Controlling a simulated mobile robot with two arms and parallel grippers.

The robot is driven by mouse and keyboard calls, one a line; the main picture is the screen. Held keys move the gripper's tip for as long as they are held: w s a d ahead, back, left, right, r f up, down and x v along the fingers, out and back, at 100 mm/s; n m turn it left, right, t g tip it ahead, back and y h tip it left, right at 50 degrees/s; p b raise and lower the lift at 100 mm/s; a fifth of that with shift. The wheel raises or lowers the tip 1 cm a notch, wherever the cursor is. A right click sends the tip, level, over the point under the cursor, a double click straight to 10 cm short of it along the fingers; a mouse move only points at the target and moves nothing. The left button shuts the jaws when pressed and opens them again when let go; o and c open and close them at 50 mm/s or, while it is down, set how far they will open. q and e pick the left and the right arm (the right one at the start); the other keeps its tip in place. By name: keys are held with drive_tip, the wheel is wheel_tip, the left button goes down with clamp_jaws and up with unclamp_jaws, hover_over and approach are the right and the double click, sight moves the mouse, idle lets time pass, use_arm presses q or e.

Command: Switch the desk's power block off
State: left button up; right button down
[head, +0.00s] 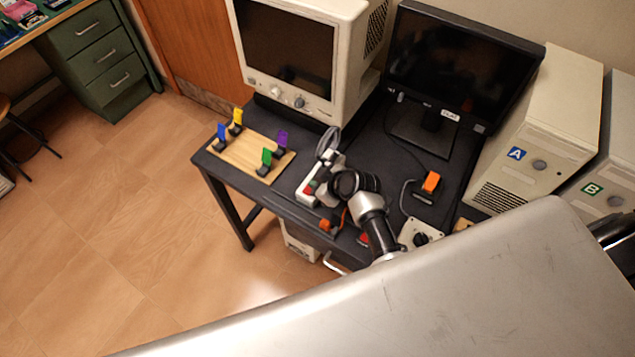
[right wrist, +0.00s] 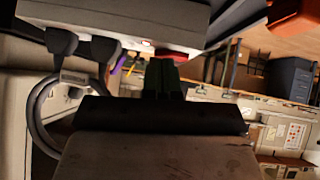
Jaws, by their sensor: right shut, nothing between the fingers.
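The white power block (head: 308,194) lies on the dark desk, with plugs and a grey cable at its far end. Its red switch (head: 311,186) shows near the middle. In the right wrist view the block (right wrist: 130,14) spans the top, with the red switch (right wrist: 176,53) at its edge and two grey plugs (right wrist: 62,41) to the left. My right gripper (head: 319,192) is shut and empty, close beside the block. In the wrist view its fingertips (right wrist: 163,66) are right by the red switch; I cannot tell whether they touch. The switch's position is unclear. My left gripper is not in view.
A wooden board (head: 233,157) with coloured clips lies left of the block. A CRT monitor (head: 300,55) and a flat screen (head: 455,65) stand behind. An orange-headed item (head: 431,182) and a white plate with a black knob (head: 420,234) lie to the right. Computer tower A (head: 530,140) stands further right.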

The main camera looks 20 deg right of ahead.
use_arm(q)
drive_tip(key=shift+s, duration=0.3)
